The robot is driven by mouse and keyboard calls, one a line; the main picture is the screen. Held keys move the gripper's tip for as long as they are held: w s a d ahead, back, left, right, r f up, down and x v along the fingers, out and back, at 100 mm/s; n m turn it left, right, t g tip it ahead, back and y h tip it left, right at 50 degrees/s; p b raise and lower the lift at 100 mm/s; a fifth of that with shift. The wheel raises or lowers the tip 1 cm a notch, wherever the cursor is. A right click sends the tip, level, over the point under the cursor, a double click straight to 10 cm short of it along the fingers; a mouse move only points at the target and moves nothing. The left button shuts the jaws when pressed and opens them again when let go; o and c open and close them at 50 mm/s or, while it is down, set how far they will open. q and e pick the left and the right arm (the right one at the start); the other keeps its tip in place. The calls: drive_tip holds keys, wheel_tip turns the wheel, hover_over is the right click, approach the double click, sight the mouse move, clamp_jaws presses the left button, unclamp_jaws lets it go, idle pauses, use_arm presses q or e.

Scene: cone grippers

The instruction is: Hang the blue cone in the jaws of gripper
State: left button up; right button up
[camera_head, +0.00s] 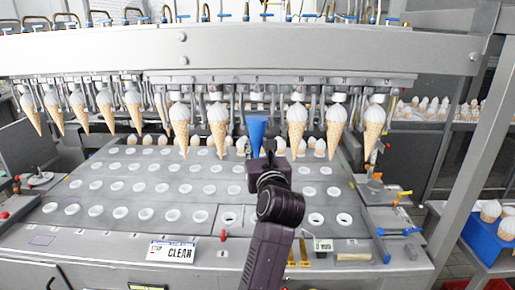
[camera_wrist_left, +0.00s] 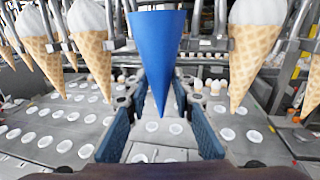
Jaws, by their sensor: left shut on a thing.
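The blue cone (camera_head: 256,131) is upright, wide end up and point down, in the gap in the front row of hanging cones. It also shows in the wrist view (camera_wrist_left: 157,45), between two hanging ice-cream cones. My left gripper (camera_head: 266,155) is just below it and shut on its lower part. In the wrist view the gripper's blue pads (camera_wrist_left: 158,103) stand on both sides of the cone's tip. The metal jaws of the rack (camera_head: 275,98) are behind and beside the cone's upper part. I cannot tell whether they touch it. My right gripper is not in view.
Ice-cream cones hang close on the left (camera_head: 218,122) and right (camera_head: 297,122) of the gap. Below lies a metal plate (camera_head: 130,200) with rows of white-rimmed holes. A steel beam (camera_head: 240,50) runs above the rack. A blue crate (camera_head: 485,235) stands at the right.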

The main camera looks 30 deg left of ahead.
use_arm(q)
drive_tip(key=shift+w+a, duration=0.1)
drive_tip(key=shift+w, duration=0.05)
drive_tip(key=shift+w+d+x, duration=0.1)
drive_tip(key=shift+x, duration=0.75)
drive_tip(key=shift+w+d+x, duration=0.1)
drive_tip(key=shift+d+x, duration=0.05)
drive_tip(key=shift+x, duration=0.75)
drive_tip(key=shift+f+b, duration=0.35)
drive_tip(key=shift+f, duration=0.2)
idle(1.2)
drive_tip(key=o, duration=1)
drive_tip(key=shift+o, duration=0.4)
drive_tip(key=shift+o, duration=1.4)
